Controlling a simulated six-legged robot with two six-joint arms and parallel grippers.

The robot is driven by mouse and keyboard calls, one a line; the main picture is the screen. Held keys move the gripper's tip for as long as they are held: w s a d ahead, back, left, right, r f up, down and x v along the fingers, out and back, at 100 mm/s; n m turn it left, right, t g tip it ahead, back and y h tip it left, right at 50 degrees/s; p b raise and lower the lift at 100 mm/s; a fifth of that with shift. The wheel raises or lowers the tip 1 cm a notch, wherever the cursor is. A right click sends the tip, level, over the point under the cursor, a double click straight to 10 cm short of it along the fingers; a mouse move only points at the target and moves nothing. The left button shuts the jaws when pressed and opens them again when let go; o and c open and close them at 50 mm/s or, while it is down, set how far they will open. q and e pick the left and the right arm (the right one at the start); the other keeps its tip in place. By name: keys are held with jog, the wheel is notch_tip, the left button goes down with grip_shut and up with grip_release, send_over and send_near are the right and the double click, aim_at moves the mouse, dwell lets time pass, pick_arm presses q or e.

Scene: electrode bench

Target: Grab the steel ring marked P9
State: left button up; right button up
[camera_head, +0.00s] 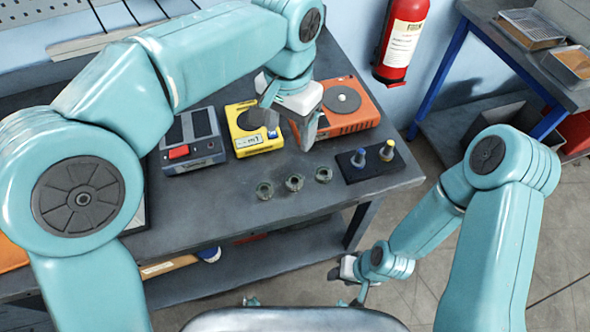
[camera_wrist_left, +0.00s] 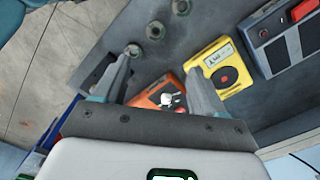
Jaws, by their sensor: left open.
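Three small steel rings stand in a row near the front of the dark bench: a left one (camera_head: 265,190), a middle one (camera_head: 294,183) and a right one (camera_head: 323,174). Their marks are too small to read, so I cannot tell which is P9. The rings also show at the top of the left wrist view (camera_wrist_left: 155,30). My left gripper (camera_head: 289,130) is open and empty above the bench, behind the rings, in front of the yellow and orange devices. One finger (camera_wrist_left: 160,80) tip is close to a ring in the wrist picture. My right gripper (camera_head: 353,284) hangs low in front of the bench.
A grey device with a red button (camera_head: 193,140), a yellow device (camera_head: 253,130) and an orange device (camera_head: 345,112) stand behind the rings. A black block (camera_head: 370,168) with blue-topped and yellow-topped posts stands right of them. Bare bench (camera_head: 215,215) lies left of the rings.

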pick_arm(q)
send_over(295, 177)
jog(key=f, duration=0.7)
jog(key=a+f, duration=0.1)
jog(key=f, duration=0.2)
jog(key=shift+s+f+b, duration=0.25)
jog(key=shift+s+b, duration=0.05)
jog(key=shift+s, duration=0.05)
jog(key=shift+s+f, duration=0.25)
jog(key=shift+f, duration=0.2)
jog(key=f, duration=0.2)
jog(key=d+f, duration=0.1)
jog(key=f, duration=0.1)
jog(key=shift+w+p, duration=0.15)
jog(key=shift+p, duration=0.15)
jog(key=shift+a+f, duration=0.15)
jog(key=shift+f, duration=0.3)
jog(key=c, duration=1.2)
jog(key=shift+r, duration=0.1)
